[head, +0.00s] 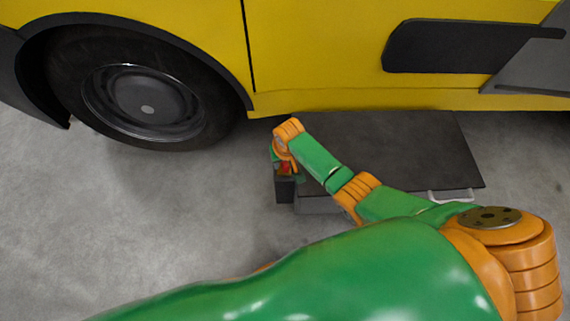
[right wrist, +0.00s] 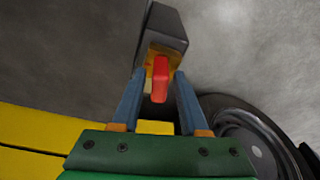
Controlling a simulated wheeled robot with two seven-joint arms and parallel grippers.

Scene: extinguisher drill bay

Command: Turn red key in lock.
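The red key (right wrist: 160,80) stands out from a yellow lock face (right wrist: 152,58) on a dark box (right wrist: 165,28) in the right wrist view. My right gripper (right wrist: 158,84) is open, with one blue finger on each side of the key. Gaps show between the key and both fingers. In the head view my right gripper (head: 284,168) is small, pointing down at the dark box (head: 285,192), and my wrist hides most of the lock. A bit of red shows there. My left gripper is not in view.
A dark flat-topped case or platform (head: 400,145) with a pale handle (head: 452,196) lies beside the yellow vehicle (head: 320,45). The vehicle's wheel (head: 145,90) is at the left. The grey floor (head: 130,220) at left is clear.

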